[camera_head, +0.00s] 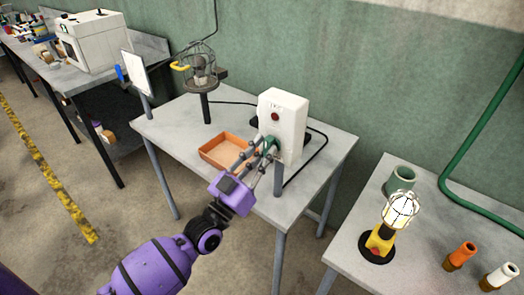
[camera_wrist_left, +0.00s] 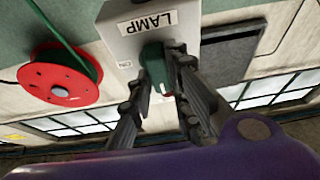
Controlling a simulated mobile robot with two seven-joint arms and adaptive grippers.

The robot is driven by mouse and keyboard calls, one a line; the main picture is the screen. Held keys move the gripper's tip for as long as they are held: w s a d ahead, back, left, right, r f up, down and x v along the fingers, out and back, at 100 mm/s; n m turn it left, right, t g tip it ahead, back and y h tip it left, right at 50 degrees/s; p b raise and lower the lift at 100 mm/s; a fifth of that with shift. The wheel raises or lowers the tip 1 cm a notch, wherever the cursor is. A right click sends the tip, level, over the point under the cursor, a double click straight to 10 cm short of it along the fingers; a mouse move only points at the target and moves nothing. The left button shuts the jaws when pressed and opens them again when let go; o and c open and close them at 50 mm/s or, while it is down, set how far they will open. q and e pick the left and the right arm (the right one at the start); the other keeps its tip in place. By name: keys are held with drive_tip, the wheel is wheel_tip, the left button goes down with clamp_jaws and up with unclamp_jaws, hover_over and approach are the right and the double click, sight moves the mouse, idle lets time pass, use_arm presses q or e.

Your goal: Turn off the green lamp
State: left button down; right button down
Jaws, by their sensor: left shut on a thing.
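A white box (camera_head: 283,120) with a red round button stands on the middle table; in the left wrist view the white box (camera_wrist_left: 120,28) carries the words "LAMP" and "ON". A dark green knob (camera_wrist_left: 153,66) sticks out of its face; it also shows in the head view (camera_head: 270,143). My left gripper (camera_head: 264,150) has its fingers on either side of the knob and is shut on it. A caged lamp (camera_head: 401,208) on a yellow and black base is lit on the right table. Another caged lamp (camera_head: 201,68) with a yellow handle looks unlit. My right gripper is not in view.
An orange tray (camera_head: 229,153) lies left of the box on the middle table. Black cables run behind the box. A white machine (camera_head: 91,40) stands back left.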

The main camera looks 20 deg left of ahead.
use_arm(q)
drive_tip(key=shift+r, duration=0.1)
drive_tip(key=c, duration=1.6)
unclamp_jaws()
drive_tip(key=shift+c, duration=0.2)
drive_tip(key=shift+s, duration=0.15)
drive_tip(key=v, duration=1.1)
drive_tip(key=shift+s+f, duration=0.25)
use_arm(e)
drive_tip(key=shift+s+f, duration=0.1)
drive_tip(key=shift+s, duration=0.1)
use_arm(q)
drive_tip(key=shift+a, duration=0.1)
